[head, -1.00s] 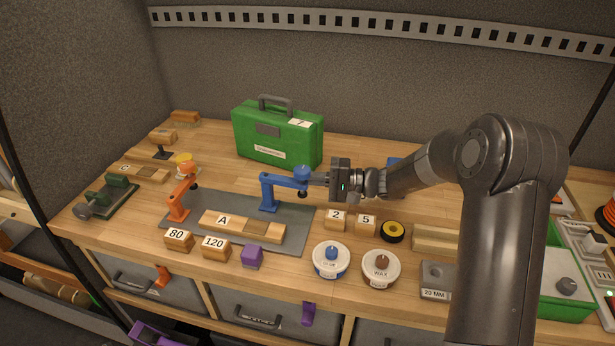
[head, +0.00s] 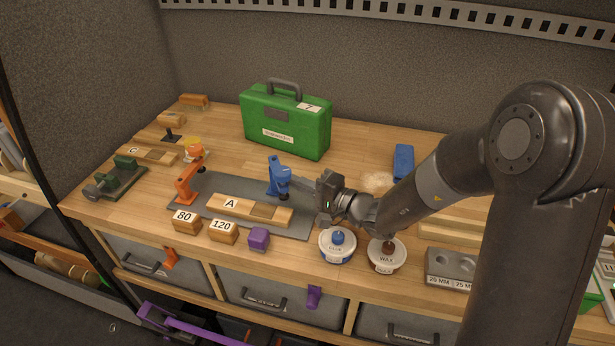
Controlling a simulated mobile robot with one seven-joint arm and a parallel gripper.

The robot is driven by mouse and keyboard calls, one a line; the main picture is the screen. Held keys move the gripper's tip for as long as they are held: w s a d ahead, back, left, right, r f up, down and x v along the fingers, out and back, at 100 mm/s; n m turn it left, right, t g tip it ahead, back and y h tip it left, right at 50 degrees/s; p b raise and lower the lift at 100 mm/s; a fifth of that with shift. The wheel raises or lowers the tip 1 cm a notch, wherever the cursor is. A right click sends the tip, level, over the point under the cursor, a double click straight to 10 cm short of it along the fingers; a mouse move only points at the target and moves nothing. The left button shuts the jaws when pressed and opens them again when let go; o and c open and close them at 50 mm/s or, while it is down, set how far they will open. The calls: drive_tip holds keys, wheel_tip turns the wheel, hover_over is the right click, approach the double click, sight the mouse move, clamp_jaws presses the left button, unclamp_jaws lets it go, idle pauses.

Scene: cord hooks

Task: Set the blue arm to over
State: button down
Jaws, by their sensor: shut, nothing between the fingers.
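The blue arm (head: 275,176) stands on a post at the back right of the grey mat (head: 222,206). It points toward the front right, with its pad end beside my gripper and near the right end of the wooden board marked A (head: 228,204). I cannot tell whether the pad is above the board. My gripper (head: 296,182) is shut, with its fingers close to the right side of the blue arm; I cannot tell if they touch.
An orange arm (head: 186,184) stands at the mat's left. Blocks marked 80 (head: 186,221) and 120 (head: 222,232) and a purple block (head: 259,239) lie in front. Two round tins, one marked WAX (head: 386,257), stand front right. A green case (head: 286,122) stands behind.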

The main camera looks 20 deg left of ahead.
sight(285, 190)
drive_tip(key=s+a, duration=0.3)
drive_tip(key=shift+s+a+r, duration=0.1)
drive_tip(key=shift+s+a, duration=0.2)
drive_tip(key=shift+a, duration=0.4)
drive_tip(key=shift+s+a+r, duration=0.1)
drive_tip(key=shift+s+a, duration=0.2)
drive_tip(key=shift+a, duration=0.4)
drive_tip(key=shift+f, duration=0.1)
drive_tip(key=v, duration=0.2)
drive_tip(key=w+v, duration=0.1)
drive_tip(key=v, duration=0.1)
drive_tip(key=shift+d, duration=0.2)
wheel_tip(285, 190, up, 7)
drive_tip(key=shift+f, duration=0.1)
